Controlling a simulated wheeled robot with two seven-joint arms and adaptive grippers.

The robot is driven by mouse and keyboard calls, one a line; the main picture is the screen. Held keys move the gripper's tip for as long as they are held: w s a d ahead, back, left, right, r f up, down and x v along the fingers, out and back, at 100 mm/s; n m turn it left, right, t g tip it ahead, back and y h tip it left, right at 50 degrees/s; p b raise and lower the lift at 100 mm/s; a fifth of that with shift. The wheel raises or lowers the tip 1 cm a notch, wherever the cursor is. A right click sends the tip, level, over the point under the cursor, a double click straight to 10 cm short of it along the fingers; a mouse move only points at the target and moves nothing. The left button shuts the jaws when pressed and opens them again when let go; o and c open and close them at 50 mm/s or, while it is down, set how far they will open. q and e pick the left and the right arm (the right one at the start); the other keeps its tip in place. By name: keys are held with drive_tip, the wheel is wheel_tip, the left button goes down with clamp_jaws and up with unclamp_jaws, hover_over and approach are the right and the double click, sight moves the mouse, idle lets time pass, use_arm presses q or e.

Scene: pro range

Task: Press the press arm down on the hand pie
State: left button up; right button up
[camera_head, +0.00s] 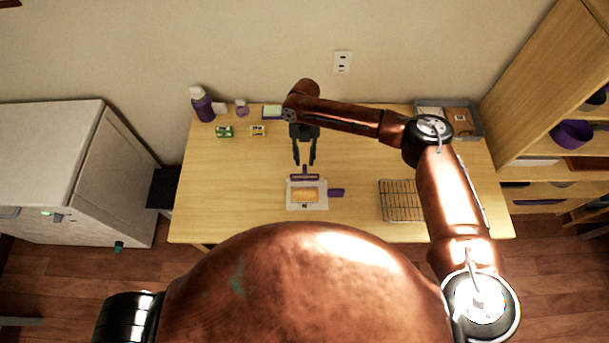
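The hand pie (305,195) is a golden rectangular piece lying on a pale plate or board (293,206) near the front middle of the table. The press arm (305,177) appears as a purple bar with a small upright part, just behind the pie. It looks raised off the pie, though its exact tilt is too small to tell. My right gripper (305,162) points down just behind and above the press arm. Its two dark fingers are apart with nothing visible between them. I cannot tell if a fingertip touches the press arm. My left gripper is out of view.
A purple block-like item (336,192) sits right of the plate. A wire rack (400,200) lies further right. A grey tray (470,109), a purple bottle (202,104) and small boxes (224,131) stand at the back. The table's left part (225,190) is clear.

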sight(305, 168)
drive_tip(key=shift+b+x, duration=0.95)
drive_tip(key=shift+x, duration=1.8)
drive_tip(key=shift+c, duration=0.2)
clamp_jaws()
